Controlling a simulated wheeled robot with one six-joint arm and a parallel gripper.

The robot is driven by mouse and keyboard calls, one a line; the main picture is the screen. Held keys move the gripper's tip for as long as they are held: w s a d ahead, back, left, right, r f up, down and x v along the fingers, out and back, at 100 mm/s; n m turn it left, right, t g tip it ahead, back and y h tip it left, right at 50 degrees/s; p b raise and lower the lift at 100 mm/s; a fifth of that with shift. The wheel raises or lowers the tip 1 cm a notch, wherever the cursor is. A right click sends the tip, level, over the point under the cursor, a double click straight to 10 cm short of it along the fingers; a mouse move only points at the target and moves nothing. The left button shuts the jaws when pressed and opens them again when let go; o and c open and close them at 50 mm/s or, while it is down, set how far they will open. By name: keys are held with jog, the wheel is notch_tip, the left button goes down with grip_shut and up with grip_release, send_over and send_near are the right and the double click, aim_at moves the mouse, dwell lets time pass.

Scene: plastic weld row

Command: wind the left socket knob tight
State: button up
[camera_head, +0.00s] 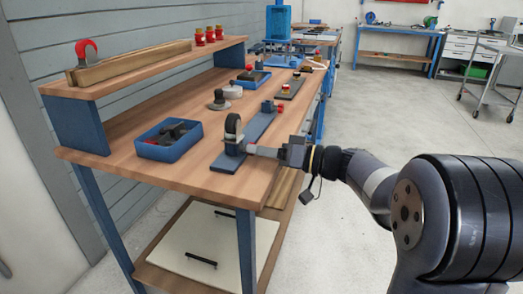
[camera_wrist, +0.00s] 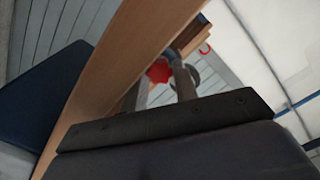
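A long blue base plate (camera_head: 262,124) lies on the bench. In the wrist view a red knob (camera_wrist: 158,71) shows between my two grey fingertips and nearly fills the gap. Whether the fingers press on it is not clear.
A blue bin (camera_head: 170,150) of dark parts stands left of the plate. A shelf (camera_head: 150,70) overhangs the bench's back.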

jog(key=o, duration=0.4)
dwell(0.3)
